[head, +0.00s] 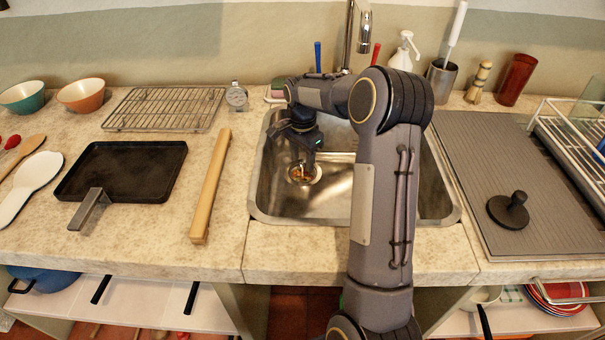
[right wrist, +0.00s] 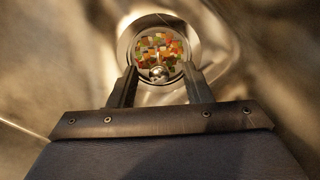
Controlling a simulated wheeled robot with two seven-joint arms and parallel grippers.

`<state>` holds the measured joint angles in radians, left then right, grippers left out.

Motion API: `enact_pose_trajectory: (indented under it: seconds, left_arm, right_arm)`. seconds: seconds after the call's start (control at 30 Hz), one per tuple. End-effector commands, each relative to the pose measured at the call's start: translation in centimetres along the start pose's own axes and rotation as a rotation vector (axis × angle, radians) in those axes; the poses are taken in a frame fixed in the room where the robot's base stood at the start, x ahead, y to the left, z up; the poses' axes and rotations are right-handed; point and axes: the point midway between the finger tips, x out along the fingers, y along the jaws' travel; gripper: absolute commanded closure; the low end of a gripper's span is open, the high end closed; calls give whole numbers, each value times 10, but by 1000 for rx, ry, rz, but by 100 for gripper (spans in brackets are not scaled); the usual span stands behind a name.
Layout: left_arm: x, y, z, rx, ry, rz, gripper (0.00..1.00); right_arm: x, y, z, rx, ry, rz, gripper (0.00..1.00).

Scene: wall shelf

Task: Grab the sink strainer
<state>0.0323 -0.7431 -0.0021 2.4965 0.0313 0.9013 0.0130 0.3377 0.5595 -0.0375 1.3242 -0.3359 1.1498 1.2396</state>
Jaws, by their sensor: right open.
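The sink strainer (head: 303,174) sits in the drain of the steel sink (head: 265,190), filled with colourful scraps. In the right wrist view the strainer (right wrist: 160,52) shows as a round basket with a small metal knob at its middle, inside the pale drain ring. My right gripper (head: 305,165) reaches down into the sink over the strainer. Its two fingers (right wrist: 158,80) are open, one on each side of the knob, with nothing held between them. I cannot tell whether the fingertips touch the strainer. My left gripper is not in view.
The sink walls surround my right gripper. The faucet (head: 363,30) stands behind the sink. A grey mat (head: 500,160) with a black press (head: 509,210) is on the right.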

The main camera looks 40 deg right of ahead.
Motion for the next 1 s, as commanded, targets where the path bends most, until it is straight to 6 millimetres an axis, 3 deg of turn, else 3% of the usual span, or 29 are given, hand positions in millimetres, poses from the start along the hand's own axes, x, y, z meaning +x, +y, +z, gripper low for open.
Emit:
enact_pose_trajectory:
  seconds: [0.1, 0.37, 0.73, 1.0]
  left_arm:
    - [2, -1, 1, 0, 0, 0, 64]
    - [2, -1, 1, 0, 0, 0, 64]
    - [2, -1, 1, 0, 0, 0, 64]
    - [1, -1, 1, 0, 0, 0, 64]
  right_arm:
    - [15, 1, 0, 0, 0, 2, 55]
    - [17, 1, 0, -1, 0, 0, 55]
    - [17, 1, 0, -1, 0, 0, 100]
    - [14, 0, 0, -1, 1, -1, 100]
